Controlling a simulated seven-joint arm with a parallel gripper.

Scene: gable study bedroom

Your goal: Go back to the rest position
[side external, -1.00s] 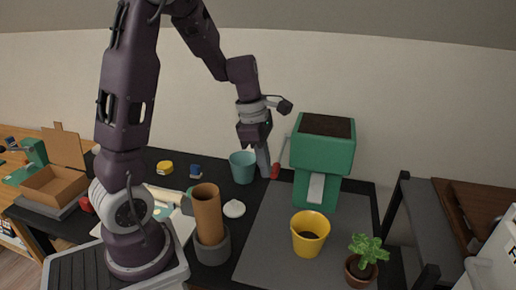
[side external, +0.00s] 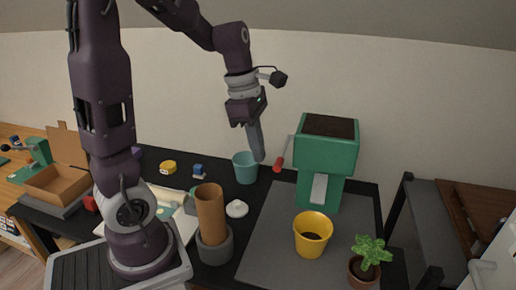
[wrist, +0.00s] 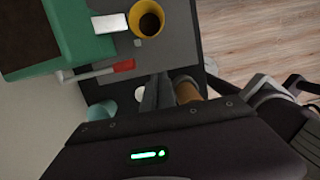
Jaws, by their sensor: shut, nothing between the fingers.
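My gripper (side external: 258,156) is shut and empty. It points down in the air behind the desk's middle, just right of the teal cup (side external: 244,168) in the side view. In the wrist view my gripper's fingers (wrist: 157,92) are together, between the teal cup (wrist: 101,110) and the brown cylinder (wrist: 187,91). The red-handled tool (side external: 278,163) stands out from the left side of the green hopper (side external: 326,150). It also shows in the wrist view (wrist: 122,66).
A yellow pot (side external: 312,234) with dark contents stands on the grey mat (side external: 268,238). A potted plant (side external: 367,262) is at the front right. The brown cylinder (side external: 209,212) stands upright in a grey holder (side external: 215,247). A cardboard box (side external: 56,185) is at left.

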